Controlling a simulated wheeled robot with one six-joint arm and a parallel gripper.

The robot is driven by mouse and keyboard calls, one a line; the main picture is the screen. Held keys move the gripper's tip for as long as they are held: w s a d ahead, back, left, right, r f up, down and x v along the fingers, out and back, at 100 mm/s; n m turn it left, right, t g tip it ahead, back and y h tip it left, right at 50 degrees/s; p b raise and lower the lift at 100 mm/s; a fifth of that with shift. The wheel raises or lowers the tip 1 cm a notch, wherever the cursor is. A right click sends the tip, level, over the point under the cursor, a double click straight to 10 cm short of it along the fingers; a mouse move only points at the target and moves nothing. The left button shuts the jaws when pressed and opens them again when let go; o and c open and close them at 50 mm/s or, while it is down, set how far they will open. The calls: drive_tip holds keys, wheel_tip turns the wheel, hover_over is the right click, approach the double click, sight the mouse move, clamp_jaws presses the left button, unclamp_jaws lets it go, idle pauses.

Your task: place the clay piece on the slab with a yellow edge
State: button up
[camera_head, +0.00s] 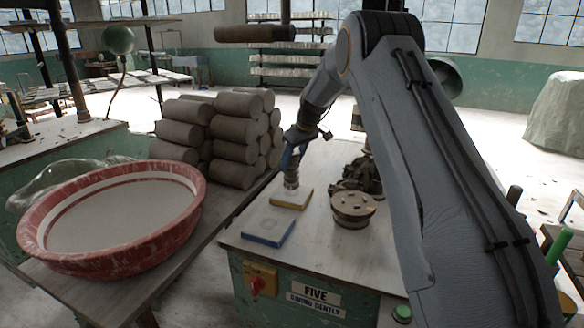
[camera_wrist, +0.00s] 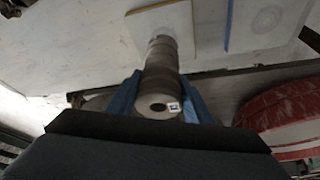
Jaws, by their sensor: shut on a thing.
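My gripper (camera_head: 291,166) is shut on the clay piece (camera_head: 291,180), a small grey-brown cylinder. It holds the piece upright over the slab with a yellow edge (camera_head: 303,202). The piece's lower end is at or just above the slab's top; I cannot tell if they touch. In the wrist view, the blue fingers of my gripper (camera_wrist: 160,92) flank the clay piece (camera_wrist: 161,58), with the pale slab (camera_wrist: 180,18) beyond it. A slab with a blue edge (camera_head: 268,230) lies nearer the table's front, with a faint round mark on top.
A round brown turntable-like disc (camera_head: 352,206) stands right of the slabs, with dark machinery behind it. A red-rimmed basin (camera_head: 60,255) and stacked clay cylinders (camera_head: 235,140) stand on the bench to the left. The table's front has a red switch (camera_head: 257,284).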

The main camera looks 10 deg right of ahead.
drive_tip(key=shift+f, duration=1.25)
drive_tip(key=o, duration=1.5)
drive_tip(key=shift+f, duration=0.15)
drive_tip(key=b+v, duration=0.2)
drive_tip(key=v, duration=1)
drive_tip(key=shift+a+b, duration=0.1)
drive_tip(key=shift+b, duration=0.25)
drive_tip(key=s+a+f+m+g+h, duration=0.1)
drive_tip(key=s+f, duration=0.3)
drive_tip(key=s, duration=1.1)
drive_tip(key=s+f+m+g, duration=0.1)
drive_tip(key=s+f+m, duration=0.2)
drive_tip(key=s, duration=1.2)
drive_tip(key=s+a+f+m+g+h, duration=0.1)
drive_tip(key=s+f, duration=0.4)
drive_tip(key=s, duration=1)
drive_tip(key=shift+a+f+m+h, duration=0.3)
drive_tip(key=shift+m, duration=0.6)
drive_tip(key=shift+s, duration=0.1)
